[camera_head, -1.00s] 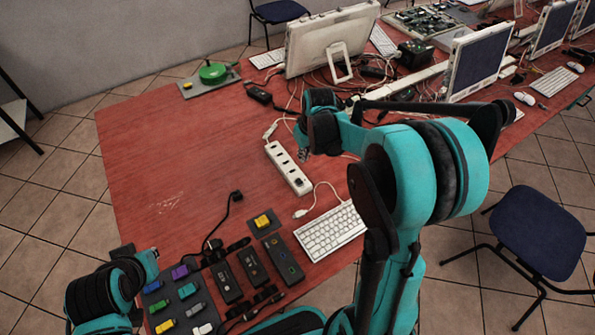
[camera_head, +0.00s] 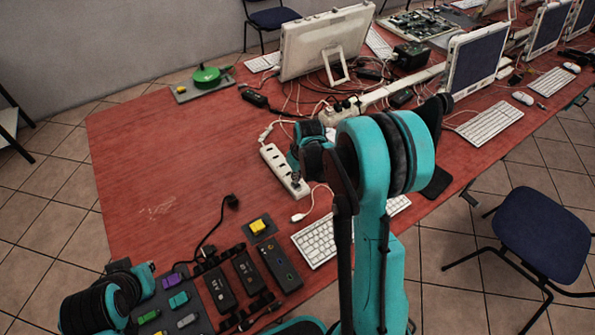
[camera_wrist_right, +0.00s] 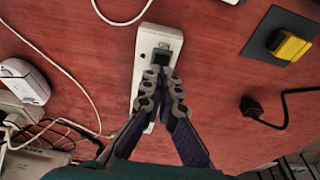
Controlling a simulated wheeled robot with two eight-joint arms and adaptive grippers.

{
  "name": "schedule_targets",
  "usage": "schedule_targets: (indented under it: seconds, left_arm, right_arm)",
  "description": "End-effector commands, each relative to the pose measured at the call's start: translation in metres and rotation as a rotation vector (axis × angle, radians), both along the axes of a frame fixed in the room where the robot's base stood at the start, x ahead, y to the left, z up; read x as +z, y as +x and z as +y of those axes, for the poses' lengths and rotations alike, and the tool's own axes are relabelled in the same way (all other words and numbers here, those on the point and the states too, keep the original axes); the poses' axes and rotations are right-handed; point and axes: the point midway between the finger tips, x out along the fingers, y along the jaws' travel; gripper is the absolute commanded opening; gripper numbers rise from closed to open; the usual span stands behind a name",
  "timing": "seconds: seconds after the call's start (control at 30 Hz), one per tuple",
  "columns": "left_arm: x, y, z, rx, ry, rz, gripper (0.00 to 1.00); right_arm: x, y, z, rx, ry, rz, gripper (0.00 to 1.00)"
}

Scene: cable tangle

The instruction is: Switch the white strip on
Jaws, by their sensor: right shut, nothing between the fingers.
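The white strip (camera_head: 271,157) lies on the red table with a row of sockets along its top. In the right wrist view it runs upright, with the letters ON and a dark switch (camera_wrist_right: 160,56) near its upper end. My right gripper (camera_wrist_right: 163,78) is shut and empty, its fingertips over the strip just below the switch. I cannot tell whether they touch it. In the head view my right gripper (camera_head: 296,180) is at the strip's near end, partly hidden by my arm. My left gripper (camera_head: 144,272) is low at the left, its fingers unclear.
A white keyboard (camera_head: 316,241) lies in front of the strip. A yellow switch on a dark plate (camera_head: 259,228) and a black plug (camera_head: 231,201) are nearby. Black boxes (camera_head: 219,288) line the front edge. Monitors and tangled cables fill the back.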

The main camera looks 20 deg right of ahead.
Motion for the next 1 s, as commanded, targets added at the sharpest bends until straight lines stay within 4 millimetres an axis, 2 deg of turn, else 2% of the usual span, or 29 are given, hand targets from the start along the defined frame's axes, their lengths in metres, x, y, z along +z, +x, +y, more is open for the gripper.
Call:
schedule_targets:
  seconds: [0.1,0.57,0.7,1.0]
  left_arm:
    - [-0.006,0.0,0.0,0.0,0.0,0.0,0.0]
    - [-0.008,0.0,0.0,0.0,0.0,0.0,0.0]
    - [-0.019,0.0,0.0,0.0,0.0,0.0,0.0]
    - [-0.014,0.0,0.0,0.0,0.0,0.0,0.0]
  right_arm:
    - [-0.012,-0.002,0.0,0.0,0.0,0.0,0.0]
    - [-0.016,-0.003,-0.001,-0.001,0.0,0.0,0.0]
    - [-0.028,-0.008,-0.001,-0.001,0.0,0.0,0.0]
    - [-0.023,-0.006,-0.001,0.0,0.0,0.0,0.0]
